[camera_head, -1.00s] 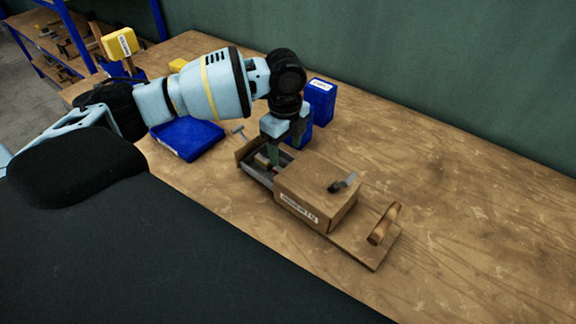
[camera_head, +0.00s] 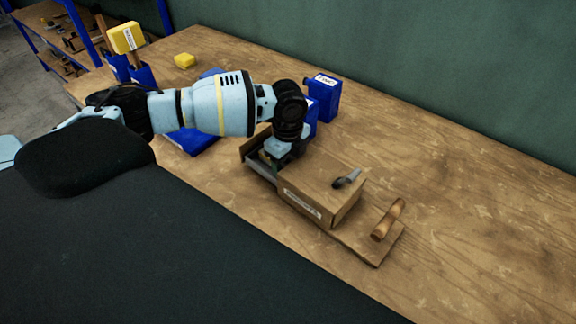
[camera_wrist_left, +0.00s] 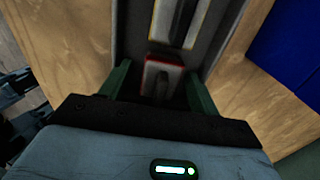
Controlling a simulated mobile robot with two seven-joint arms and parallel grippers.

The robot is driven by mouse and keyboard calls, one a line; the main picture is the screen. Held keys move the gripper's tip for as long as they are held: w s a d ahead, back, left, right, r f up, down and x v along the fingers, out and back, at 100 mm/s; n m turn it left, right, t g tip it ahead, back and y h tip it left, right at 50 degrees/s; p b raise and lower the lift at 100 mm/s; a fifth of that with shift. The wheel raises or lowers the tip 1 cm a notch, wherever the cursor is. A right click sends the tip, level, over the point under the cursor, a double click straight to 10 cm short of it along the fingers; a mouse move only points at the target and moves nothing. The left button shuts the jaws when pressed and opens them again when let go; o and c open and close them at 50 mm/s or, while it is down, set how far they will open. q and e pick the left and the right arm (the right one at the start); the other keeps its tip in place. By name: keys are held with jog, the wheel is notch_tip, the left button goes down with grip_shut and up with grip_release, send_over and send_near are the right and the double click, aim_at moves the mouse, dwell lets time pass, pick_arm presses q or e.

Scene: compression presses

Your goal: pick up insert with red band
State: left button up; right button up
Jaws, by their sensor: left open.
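An insert with a red band (camera_wrist_left: 163,78) lies in a grey tray (camera_wrist_left: 126,40) in the left wrist view, between my two green fingers. Its near part is dark and partly hidden by my gripper's body. An insert with a yellow band (camera_wrist_left: 175,22) lies just beyond it. My left gripper (camera_wrist_left: 160,90) is open, with one finger on each side of the red-banded insert; I cannot tell whether they touch it. In the head view, my left gripper (camera_head: 270,160) is low at the tray (camera_head: 262,173), and its wrist hides the inserts. My right gripper is not in view.
Blue containers (camera_head: 327,98) stand behind. The table's right side is clear.

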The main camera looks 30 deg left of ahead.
pick_arm(q)
jog(key=c, duration=1.2)
jog(key=shift+o, duration=0.2)
jog(key=shift+r, duration=0.1)
jog(key=shift+s+a+r, duration=0.2)
jog(key=shift+a+r, duration=0.05)
jog(key=shift+a, duration=0.05)
notch_tip(320, 180, up, 6)
jog(key=shift+r, duration=0.2)
jog(key=s+a+b, duration=0.1)
jog(key=s+a, duration=1)
jog(key=a, duration=0.4)
jog(key=shift+a, duration=0.4)
